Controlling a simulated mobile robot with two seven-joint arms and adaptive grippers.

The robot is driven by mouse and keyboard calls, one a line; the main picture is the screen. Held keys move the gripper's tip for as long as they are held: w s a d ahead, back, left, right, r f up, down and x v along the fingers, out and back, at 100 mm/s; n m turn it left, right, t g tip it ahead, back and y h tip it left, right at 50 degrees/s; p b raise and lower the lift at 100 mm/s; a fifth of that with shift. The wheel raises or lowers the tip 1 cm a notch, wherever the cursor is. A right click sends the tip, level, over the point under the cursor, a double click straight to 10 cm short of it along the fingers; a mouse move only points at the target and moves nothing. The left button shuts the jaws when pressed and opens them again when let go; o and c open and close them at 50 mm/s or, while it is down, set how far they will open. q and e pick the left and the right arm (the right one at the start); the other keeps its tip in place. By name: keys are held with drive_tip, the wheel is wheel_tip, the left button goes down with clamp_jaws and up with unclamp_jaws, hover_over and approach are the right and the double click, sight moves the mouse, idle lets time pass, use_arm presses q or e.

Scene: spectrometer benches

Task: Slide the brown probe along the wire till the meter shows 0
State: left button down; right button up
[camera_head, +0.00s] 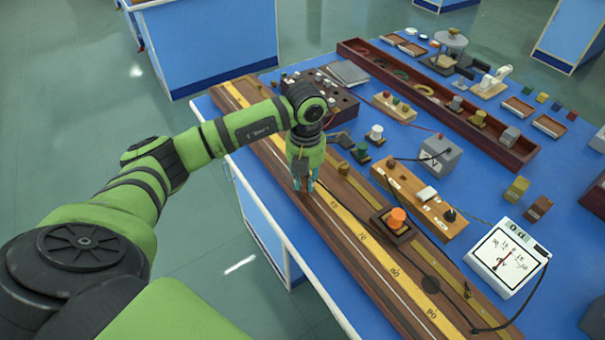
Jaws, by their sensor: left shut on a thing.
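My left gripper (303,182) reaches down over the long wooden wire board (345,247). It is shut on the brown probe (298,184), of which only a small brown bit shows between the fingertips; the fingers hide the rest. The board carries a yellow scale (372,261) with numbers rising toward the front right. My right gripper is not in view.
A wooden key block (419,199), a grey box (441,156) and cables lie to the right. A long dark red tray (440,100) is farther back. The blue table (275,228) ends just left of the board.

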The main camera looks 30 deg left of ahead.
sight(328, 218)
use_arm(q)
drive_tip(key=shift+s+d+p, duration=0.35)
drive_tip(key=shift+s+d, duration=0.25)
drive_tip(key=shift+d, duration=0.85)
drive_tip(key=shift+s+d+p, duration=0.3)
drive_tip(key=shift+s+d, duration=0.3)
drive_tip(key=shift+d, duration=0.8)
drive_tip(key=shift+s+d+p, duration=0.35)
drive_tip(key=shift+s+d, duration=0.25)
drive_tip(key=shift+d, duration=0.85)
drive_tip(key=shift+s+f, duration=0.1)
drive_tip(key=shift+f, duration=0.05)
drive_tip(key=shift+s+d+f, duration=0.1)
drive_tip(key=shift+s+f, duration=0.05)
drive_tip(key=shift+f, duration=0.05)
idle(0.8)
idle(2.0)
drive_tip(key=c, duration=1.2)
unclamp_jaws()
drive_tip(key=shift+o, duration=0.9)
drive_tip(key=shift+r, duration=0.1)
